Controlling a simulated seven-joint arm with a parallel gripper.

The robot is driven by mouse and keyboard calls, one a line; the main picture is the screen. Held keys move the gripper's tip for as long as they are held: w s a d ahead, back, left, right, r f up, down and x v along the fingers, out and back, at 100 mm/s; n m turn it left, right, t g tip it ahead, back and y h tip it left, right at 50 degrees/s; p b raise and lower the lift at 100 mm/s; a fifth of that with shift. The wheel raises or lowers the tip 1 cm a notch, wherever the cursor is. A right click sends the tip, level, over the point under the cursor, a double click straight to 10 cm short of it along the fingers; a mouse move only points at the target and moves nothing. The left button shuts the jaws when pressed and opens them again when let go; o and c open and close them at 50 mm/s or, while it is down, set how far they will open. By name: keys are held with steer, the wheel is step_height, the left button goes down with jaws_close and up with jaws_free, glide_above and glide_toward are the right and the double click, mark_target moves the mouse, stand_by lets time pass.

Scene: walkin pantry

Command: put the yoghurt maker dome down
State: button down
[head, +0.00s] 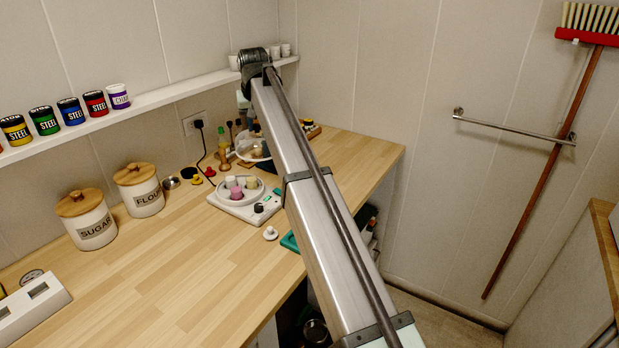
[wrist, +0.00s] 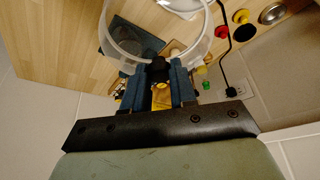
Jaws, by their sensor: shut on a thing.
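The yoghurt maker dome (wrist: 203,48) is a clear, pale-rimmed cover with a dark knob (wrist: 157,71). In the wrist view my gripper (wrist: 160,78) has its blue fingers closed on that knob. In the head view the dome (head: 251,149) hangs behind the yoghurt maker (head: 237,210), near the back wall, and my gripper is mostly hidden by my arm. The yoghurt maker is a white base with several coloured jars in its round tray, uncovered. I cannot tell whether the dome's rim touches the counter.
Small bottles and a dark board crowd the counter around the dome. A black cord hangs from the wall socket (head: 193,123). Sugar (head: 88,222) and flour (head: 140,192) canisters stand left. A shelf (head: 160,98) runs above.

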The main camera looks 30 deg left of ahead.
steer(key=w+d+f+m, duration=0.1)
steer(key=w+d+f, duration=0.1)
steer(key=w+d, duration=0.55)
steer(key=w+d+f+m, duration=0.1)
steer(key=w+d+f, duration=0.2)
steer(key=w+d, duration=0.45)
steer(key=shift+s+d+f+n, duration=0.35)
steer(key=shift+f+n, duration=0.1)
steer(key=shift+f, duration=1.4)
steer(key=shift+s+d+f+n, duration=0.35)
steer(key=shift+f+n, duration=0.15)
steer(key=shift+f, duration=1.4)
steer(key=shift+s+d+f+n, duration=0.35)
steer(key=shift+f+n, duration=0.1)
steer(key=shift+f, duration=1.4)
steer(key=c, duration=0.9)
jaws_free()
steer(key=shift+f, duration=0.1)
